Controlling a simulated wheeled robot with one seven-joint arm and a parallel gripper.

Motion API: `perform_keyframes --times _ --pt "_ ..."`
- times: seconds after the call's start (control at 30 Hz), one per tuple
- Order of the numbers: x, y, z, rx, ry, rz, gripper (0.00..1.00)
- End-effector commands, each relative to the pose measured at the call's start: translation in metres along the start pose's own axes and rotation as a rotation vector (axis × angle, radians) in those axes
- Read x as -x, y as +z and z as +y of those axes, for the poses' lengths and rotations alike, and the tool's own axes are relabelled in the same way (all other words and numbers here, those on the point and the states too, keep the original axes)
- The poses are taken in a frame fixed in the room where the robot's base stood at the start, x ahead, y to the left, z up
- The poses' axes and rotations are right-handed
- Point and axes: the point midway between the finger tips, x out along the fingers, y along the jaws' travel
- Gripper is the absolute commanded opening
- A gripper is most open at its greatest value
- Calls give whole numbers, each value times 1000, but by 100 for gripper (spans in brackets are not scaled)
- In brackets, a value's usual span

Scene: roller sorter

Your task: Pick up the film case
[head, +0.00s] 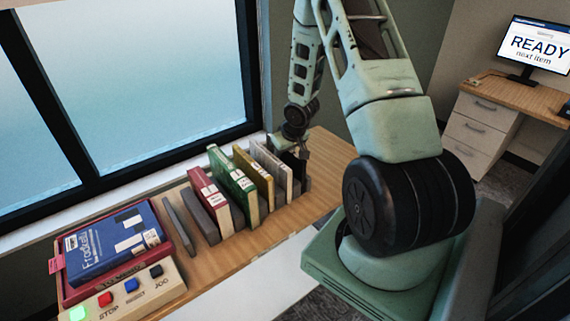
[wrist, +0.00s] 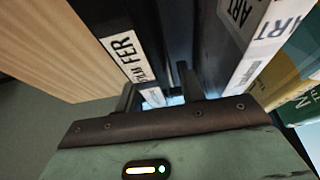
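The film case is a black, upright case with a white label ending in "FER" and smaller print that seems to read "FILM" (wrist: 127,58) in the wrist view. In the head view a dark case (head: 292,160) stands at the far right end of the row, partly hidden by my gripper (head: 302,150). In the wrist view my gripper (wrist: 158,92) has its two fingers apart, with the lower end of the labelled spine between them. A light gap shows beside the right finger, so it looks open around the case rather than shut on it.
White "ART" books (wrist: 262,45) stand close to the right of the case in the wrist view. Green (head: 232,180), yellow and red books and grey dividers fill the row. A red tray (head: 66,285) holds a blue book (head: 110,240). Bare wooden tabletop (head: 328,170) lies right of the row.

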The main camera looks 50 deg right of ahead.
Motion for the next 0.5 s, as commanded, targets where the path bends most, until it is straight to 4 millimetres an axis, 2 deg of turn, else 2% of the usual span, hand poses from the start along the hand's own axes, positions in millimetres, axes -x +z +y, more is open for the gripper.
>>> perform_keyframes --times 0.2,0.23,0.3,0.37,0.5 --pt "0 0 0 1 0 0 39" --pt "0 0 0 1 0 0 34" --pt "0 0 0 1 0 0 14" --pt "0 0 0 1 0 0 0" --pt "0 0 0 1 0 0 0"
